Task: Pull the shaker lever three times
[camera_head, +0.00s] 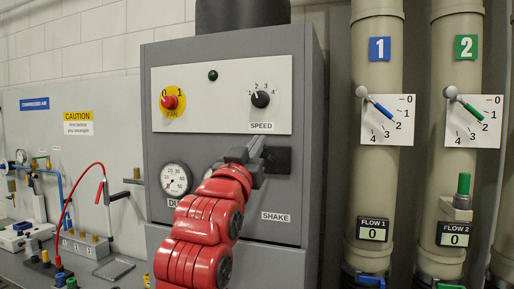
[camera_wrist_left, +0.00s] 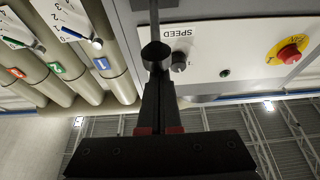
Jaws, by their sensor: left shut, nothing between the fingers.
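My left gripper (camera_head: 257,148) is in front of the grey cabinet, just left of the black plate (camera_head: 279,160) above the SHAKE label. In the left wrist view its two dark fingers (camera_wrist_left: 158,78) are close together and shut. The shaker lever shows there as a dark round knob (camera_wrist_left: 155,54) on a thin rod, right at the fingertips. I cannot tell whether the fingers touch the knob. In the head view the gripper and red arm largely hide the lever. My right gripper is not in view.
The cabinet panel (camera_head: 222,119) carries a red FAN knob (camera_head: 168,103), a green light and a black SPEED knob (camera_head: 261,99). A pressure gauge (camera_head: 176,179) sits lower left. Two pipes with valves (camera_head: 377,172) stand at the right. A bench with hoses (camera_head: 95,249) is at the left.

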